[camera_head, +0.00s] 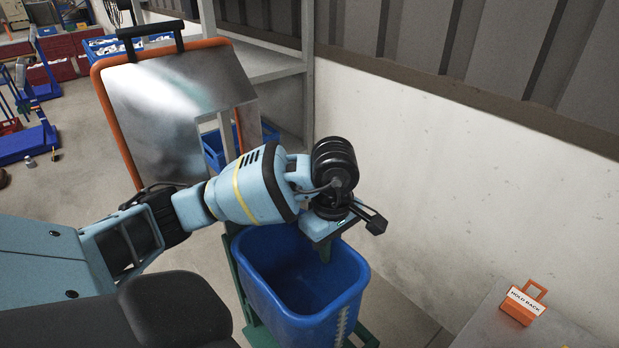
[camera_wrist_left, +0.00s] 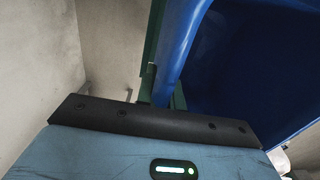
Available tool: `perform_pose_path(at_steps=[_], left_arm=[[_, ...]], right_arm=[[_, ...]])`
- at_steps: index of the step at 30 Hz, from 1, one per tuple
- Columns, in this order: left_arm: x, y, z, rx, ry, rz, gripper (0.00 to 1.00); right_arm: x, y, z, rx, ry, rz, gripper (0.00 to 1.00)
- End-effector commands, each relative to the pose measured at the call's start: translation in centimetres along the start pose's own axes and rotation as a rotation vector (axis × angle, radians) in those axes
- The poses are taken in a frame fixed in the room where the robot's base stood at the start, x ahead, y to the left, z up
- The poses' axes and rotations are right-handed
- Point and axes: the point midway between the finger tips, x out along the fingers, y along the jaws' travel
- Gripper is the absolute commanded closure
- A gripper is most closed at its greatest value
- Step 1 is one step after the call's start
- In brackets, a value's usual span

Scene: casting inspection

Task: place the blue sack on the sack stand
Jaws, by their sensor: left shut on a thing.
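The blue sack (camera_head: 345,299) looks like a deep, open-topped blue tub. It is within the green sack stand (camera_head: 240,290), whose parts show at its left and below it at the right. My left gripper (camera_head: 345,229) is at the sack's far rim and is shut on it; the fingertips are partly hidden by the wrist. In the left wrist view the blue sack (camera_wrist_left: 255,70) fills the right side, with a green upright of the stand (camera_wrist_left: 152,50) beside its rim. I cannot tell whether the sack's weight rests on the stand. My right gripper is not in view.
A metal panel with an orange frame (camera_head: 103,110) stands behind my left arm. A grey shelf rack (camera_head: 270,70) and a white wall (camera_head: 450,170) are behind the stand. A grey table (camera_head: 485,325) at lower right holds an orange "HOLD RACK" sign (camera_head: 524,301).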

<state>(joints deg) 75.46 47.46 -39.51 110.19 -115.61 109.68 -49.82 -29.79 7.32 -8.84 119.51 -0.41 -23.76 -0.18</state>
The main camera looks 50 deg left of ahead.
Motion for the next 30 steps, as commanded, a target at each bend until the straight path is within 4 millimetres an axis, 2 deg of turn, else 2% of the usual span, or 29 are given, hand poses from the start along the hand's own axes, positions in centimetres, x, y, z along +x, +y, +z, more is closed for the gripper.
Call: perform_pose_path(at_steps=[5, 18, 21, 25, 30], left_arm=[[1.0, -0.1, 0.0, 0.002, 0.000, -0.003, 1.00], [10.8, -0.1, 0.1, 0.004, -0.001, -0.005, 1.00], [12.5, -0.1, 0.1, 0.004, -0.001, -0.003, 1.00], [13.8, 0.0, 0.1, 0.005, 0.000, 0.000, 1.00], [14.1, 0.0, 0.1, 0.006, 0.000, 0.001, 1.00]], right_arm=[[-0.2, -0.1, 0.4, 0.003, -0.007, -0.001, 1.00], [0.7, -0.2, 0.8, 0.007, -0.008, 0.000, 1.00], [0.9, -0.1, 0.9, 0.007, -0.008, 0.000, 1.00], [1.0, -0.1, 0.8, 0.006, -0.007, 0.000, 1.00], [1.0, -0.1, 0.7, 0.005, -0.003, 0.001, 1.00]])
